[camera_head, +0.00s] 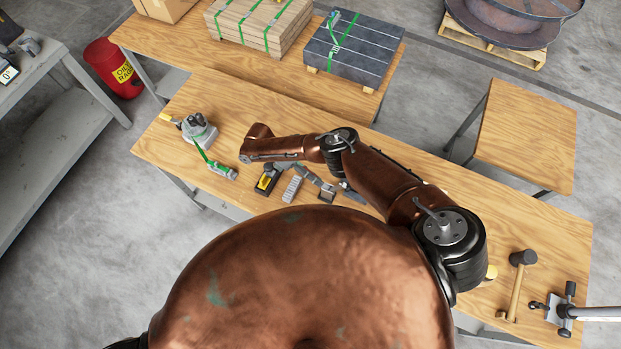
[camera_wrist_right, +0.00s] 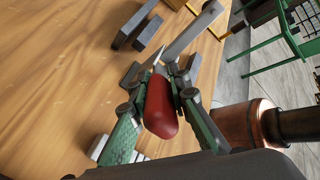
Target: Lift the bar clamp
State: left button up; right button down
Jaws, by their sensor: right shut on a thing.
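The bar clamp has a red handle (camera_wrist_right: 160,105) and a grey metal bar (camera_wrist_right: 192,35) running away from it in the right wrist view. My right gripper (camera_wrist_right: 160,82), with green-tinged fingers, is shut around the handle, one finger on each side. In the head view this gripper (camera_head: 312,178) is small and partly hidden, low over the front edge of the table beneath my bent right arm. The red handle cannot be made out there. I cannot tell whether the clamp touches the table. My left gripper is not in view.
The wooden table (camera_head: 235,105) carries a yellow-black box (camera_head: 267,181) and a pale ribbed block (camera_head: 292,188) close by. A grey tool with a green strap (camera_head: 198,130) stands left. A mallet (camera_head: 522,259) lies right. Stacked bars (camera_head: 352,52) are behind.

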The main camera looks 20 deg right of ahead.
dwell(0.3)
jog(key=c, duration=1.8)
grip_release()
jog(key=shift+w+r, duration=0.1)
jog(key=shift+r, duration=0.25)
notch_tip(320, 180, up, 9)
jog(key=shift+r, duration=0.1)
